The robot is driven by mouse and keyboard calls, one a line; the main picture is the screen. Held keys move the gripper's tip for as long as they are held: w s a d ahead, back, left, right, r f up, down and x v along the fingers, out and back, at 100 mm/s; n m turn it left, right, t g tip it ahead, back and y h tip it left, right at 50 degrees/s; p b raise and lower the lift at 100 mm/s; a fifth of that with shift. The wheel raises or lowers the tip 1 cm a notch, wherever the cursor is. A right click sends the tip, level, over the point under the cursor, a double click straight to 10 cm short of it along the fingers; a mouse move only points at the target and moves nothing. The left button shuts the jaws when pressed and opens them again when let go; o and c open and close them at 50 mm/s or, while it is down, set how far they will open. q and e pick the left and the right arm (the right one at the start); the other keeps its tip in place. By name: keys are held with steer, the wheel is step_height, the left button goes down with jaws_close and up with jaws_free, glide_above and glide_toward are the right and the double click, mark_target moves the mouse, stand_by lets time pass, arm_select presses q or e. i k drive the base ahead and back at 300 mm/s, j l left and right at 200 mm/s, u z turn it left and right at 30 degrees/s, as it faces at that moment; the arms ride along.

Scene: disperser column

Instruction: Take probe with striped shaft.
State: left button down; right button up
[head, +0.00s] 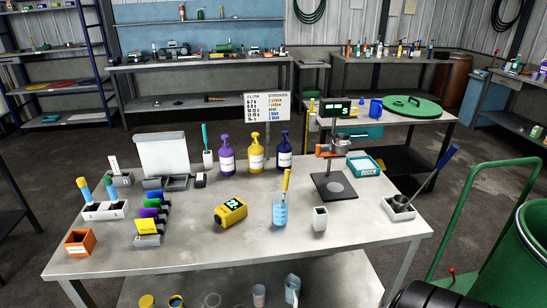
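Several probe-like sticks stand on the grey workbench (190,235). A yellow-handled stick (287,182) leans in a beaker of blue liquid (279,211). A dark blue-handled tool (440,168) leans in a square holder (399,207) at the right. A teal-handled tool (204,136) stands in a white holder (208,158). Stripes on any shaft are too small to tell.
A sign (267,107) lists flow against stripes. Purple (226,158), yellow (256,156) and dark blue (284,154) bottles stand at the back. A yellow meter (230,212) lies mid-bench; a stand (333,184) is at the right. A green cart (515,255) is at the right.

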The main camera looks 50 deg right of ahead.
mark_target(287, 172)
steer(key=z, duration=1.5)
